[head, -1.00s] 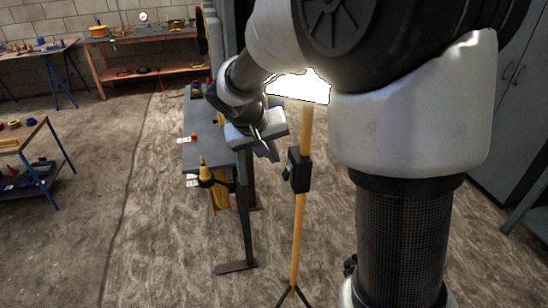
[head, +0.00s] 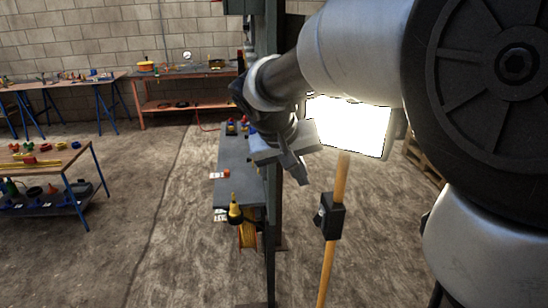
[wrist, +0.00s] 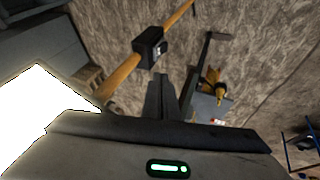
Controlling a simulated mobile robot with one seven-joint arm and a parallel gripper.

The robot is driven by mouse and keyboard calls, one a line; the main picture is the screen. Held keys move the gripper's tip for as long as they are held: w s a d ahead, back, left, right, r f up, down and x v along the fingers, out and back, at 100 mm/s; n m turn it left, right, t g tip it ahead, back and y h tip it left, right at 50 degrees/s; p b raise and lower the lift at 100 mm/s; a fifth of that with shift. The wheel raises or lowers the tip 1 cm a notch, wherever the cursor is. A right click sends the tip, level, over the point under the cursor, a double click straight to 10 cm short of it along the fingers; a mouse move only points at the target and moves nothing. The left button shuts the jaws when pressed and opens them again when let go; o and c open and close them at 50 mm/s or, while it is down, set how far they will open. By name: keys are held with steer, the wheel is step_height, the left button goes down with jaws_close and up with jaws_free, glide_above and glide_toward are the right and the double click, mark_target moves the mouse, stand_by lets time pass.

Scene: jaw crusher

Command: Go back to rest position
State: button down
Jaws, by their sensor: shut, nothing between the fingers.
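My gripper (head: 297,179) is in the upper middle of the head view, at the end of my arm, pointing down. Its fingers are together with nothing between them. It is in front of the grey bench (head: 238,165) and left of the yellow lamp stand (head: 331,230). In the wrist view the dark fingers (wrist: 165,92) show at the centre, close together, above the pale gripper body. My large arm links cover the right side of the head view.
The lit lamp panel (head: 348,125) is close to my arm. A black box (head: 331,215) sits on its pole. A yellow-and-black item (head: 235,210) is at the bench's front. A work table (head: 45,160) stands at left. The floor (head: 150,240) between is clear.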

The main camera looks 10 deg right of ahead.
steer(key=s+r+y+p, duration=0.2)
steer(key=s+r+p, duration=0.1)
steer(key=s, duration=0.7)
steer(key=s+r+n+t+y+p, duration=0.1)
steer(key=s+r+y+p, duration=0.1)
steer(key=s, duration=0.9)
steer(key=shift+s+d+r+y+p, duration=0.15)
steer(key=shift+d+r+y+p, duration=0.15)
steer(key=shift+r+p, duration=0.65)
